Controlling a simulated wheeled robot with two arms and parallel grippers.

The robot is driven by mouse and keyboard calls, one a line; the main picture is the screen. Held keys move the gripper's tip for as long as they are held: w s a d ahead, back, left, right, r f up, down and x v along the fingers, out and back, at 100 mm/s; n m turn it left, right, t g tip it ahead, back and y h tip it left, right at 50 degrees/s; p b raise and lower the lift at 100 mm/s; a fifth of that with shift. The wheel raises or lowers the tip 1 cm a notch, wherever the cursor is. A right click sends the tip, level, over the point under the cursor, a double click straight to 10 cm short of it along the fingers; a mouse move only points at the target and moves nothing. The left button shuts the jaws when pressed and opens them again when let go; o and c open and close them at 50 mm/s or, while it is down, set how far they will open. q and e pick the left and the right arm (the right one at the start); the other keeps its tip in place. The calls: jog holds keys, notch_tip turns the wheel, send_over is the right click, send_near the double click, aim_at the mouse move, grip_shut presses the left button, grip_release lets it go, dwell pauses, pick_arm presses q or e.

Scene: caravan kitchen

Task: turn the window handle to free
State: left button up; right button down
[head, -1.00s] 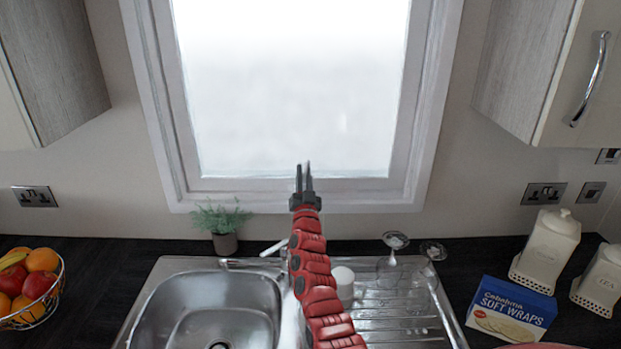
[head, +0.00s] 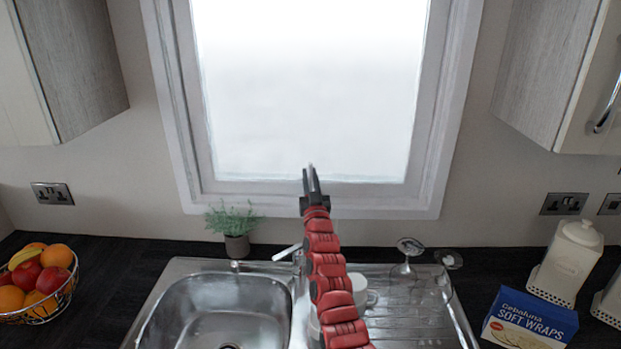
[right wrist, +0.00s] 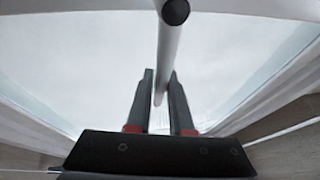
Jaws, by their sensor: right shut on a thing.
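The window handle (right wrist: 168,55) is a pale slim bar with a dark round end, seen in the right wrist view. It runs down between the two dark fingers of my right gripper (right wrist: 161,100), which is shut on it. In the head view, the right gripper (head: 312,182) is in front of the lower part of the window frame (head: 330,195), near its middle. There the fingers mostly hide the handle, and its angle is hard to tell. My left gripper is not in view.
Below the window are a sink (head: 215,310), a tap (head: 287,252) and a potted plant (head: 236,244). Upturned glasses (head: 408,247) stand at the right of the drainer. A fruit basket (head: 50,309) is at the left, a wraps box (head: 528,322) at the right. Cupboards flank the window.

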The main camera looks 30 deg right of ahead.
jog(key=c, duration=0.8)
grip_release()
jog(key=shift+a, duration=0.1)
jog(key=shift+b+v, duration=1.2)
jog(key=shift+v, duration=4.8)
jog(key=shift+f, duration=0.15)
